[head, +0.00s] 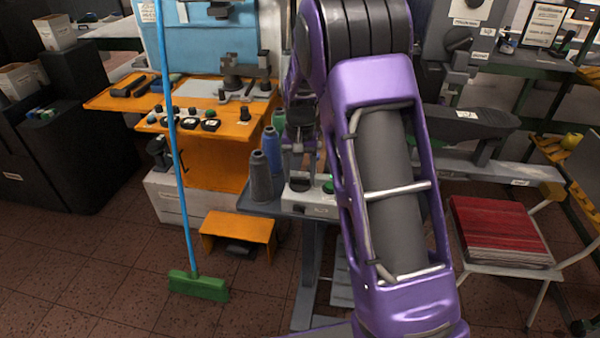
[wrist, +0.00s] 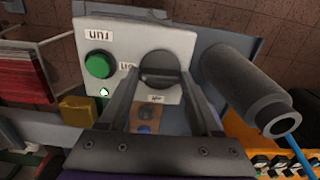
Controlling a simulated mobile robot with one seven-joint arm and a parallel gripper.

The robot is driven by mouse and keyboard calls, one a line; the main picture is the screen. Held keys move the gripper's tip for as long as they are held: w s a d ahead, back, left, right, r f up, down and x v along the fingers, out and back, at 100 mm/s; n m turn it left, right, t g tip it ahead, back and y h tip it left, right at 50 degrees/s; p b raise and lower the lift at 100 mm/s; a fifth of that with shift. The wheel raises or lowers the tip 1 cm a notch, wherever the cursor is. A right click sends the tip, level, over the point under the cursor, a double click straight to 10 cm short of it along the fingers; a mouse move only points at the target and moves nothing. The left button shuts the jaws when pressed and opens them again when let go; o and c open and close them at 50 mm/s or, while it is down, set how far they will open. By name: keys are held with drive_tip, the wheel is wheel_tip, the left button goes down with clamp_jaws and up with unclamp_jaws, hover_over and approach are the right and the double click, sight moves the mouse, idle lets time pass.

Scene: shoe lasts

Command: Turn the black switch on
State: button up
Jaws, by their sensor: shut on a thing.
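The black switch (wrist: 159,66) is a round dark knob on a pale control box (wrist: 125,42) in the wrist view. My gripper (wrist: 160,82) reaches up from the bottom of that view, with one finger on each side of the knob, and is shut on it. A green button (wrist: 99,65) sits on the same box, left of the knob, with small labels near it. In the head view the control box (head: 318,207) stands on a grey table behind my purple arm, which hides part of it. The knob cannot be made out there.
A red stack (head: 498,232) lies on a chair at right. A green broom (head: 198,285) stands at left. Orange shelves are behind.

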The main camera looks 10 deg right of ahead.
sight(300, 177)
idle(0.6)
drive_tip(key=o, duration=1.4)
wheel_tip(300, 177, up, 18)
drive_tip(key=shift+f, duration=0.25)
